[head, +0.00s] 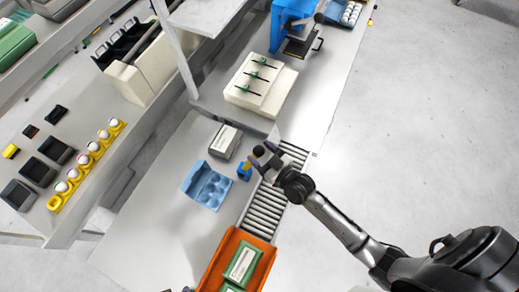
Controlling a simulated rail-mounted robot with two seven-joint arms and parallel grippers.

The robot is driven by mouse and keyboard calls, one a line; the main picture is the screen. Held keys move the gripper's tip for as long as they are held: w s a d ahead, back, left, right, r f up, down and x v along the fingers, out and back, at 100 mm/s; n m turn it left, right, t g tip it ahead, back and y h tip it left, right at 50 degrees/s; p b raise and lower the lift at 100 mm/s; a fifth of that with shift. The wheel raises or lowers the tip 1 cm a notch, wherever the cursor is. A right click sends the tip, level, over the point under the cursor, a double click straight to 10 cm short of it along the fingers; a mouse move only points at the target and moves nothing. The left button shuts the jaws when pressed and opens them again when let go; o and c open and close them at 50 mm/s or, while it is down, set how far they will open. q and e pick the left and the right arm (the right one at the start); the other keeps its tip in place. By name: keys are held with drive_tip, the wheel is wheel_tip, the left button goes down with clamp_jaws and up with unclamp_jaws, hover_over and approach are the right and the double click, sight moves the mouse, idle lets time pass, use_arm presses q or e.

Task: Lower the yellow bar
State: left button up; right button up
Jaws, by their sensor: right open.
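My right gripper (264,157) is open and empty, above the upper part of the roller conveyor (265,208). Its arm comes in from the lower right. A small blue device (244,172) with a bit of yellow on it stands just left of the gripper, at the conveyor's edge. Whether that yellow is the bar is too small to tell, and the gripper partly hides the area. No other clear yellow bar shows.
A blue egg tray (207,186) and a grey-white box (225,142) lie left of the conveyor. An orange crate (213,272) with green cartons is at its lower end. A cream block (261,86) stands above. Yellow trays (54,202) with eggs sit on the left shelf.

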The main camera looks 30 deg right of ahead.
drive_tip(key=shift+w+a, duration=0.1)
drive_tip(key=shift+w, duration=0.25)
clamp_jaws()
idle(0.5)
